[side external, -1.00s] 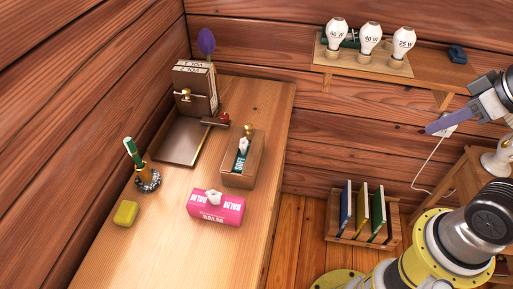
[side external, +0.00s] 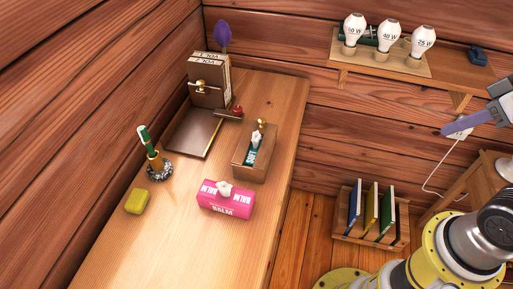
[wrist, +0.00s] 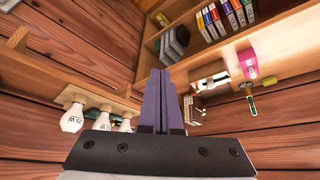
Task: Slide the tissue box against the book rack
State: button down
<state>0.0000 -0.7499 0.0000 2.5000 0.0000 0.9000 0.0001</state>
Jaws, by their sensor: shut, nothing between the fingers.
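A pink tissue box (side external: 226,199) marked BALM, with a white tissue on top, sits on the desk near its right edge. It also shows in the wrist view (wrist: 247,62). A wooden rack (side external: 402,237) with upright blue, yellow and green books stands low at the right, apart from the desk. My gripper (side external: 446,130) has purple fingers, shut and empty, at the right, far from the pink box. Its fingers point ahead in the wrist view (wrist: 162,75).
A wooden box (side external: 243,168) with a SOFT pack stands just behind the pink box. A dark tray (side external: 193,134), a pen holder (side external: 159,168) and a yellow block (side external: 136,201) are further left. Light bulbs (side external: 388,38) stand on a wall shelf. The desk front is clear.

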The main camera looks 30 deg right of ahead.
jog(key=w+a+r+n, duration=0.25)
jog(key=w+r, duration=0.25)
jog(key=w, duration=0.4)
jog(key=n+g, duration=0.6)
send_over(275, 165)
jog(key=s+d, duration=0.3)
notch_tip(275, 165, down, 21)
notch_tip(275, 165, down, 9)
jog(key=shift+s+a+r, duration=0.1)
jog(key=shift+a, duration=0.05)
jog(key=shift+w+a+f, duration=0.2)
jog(key=shift+w+a, duration=0.3)
jog(key=shift+w, duration=0.05)
jog(key=shift+w+a+f, duration=0.2)
jog(key=shift+w+a, duration=0.25)
jog(key=shift+w, duration=0.1)
jog(key=shift+w+a, duration=0.4)
jog(key=shift+w, duration=0.05)
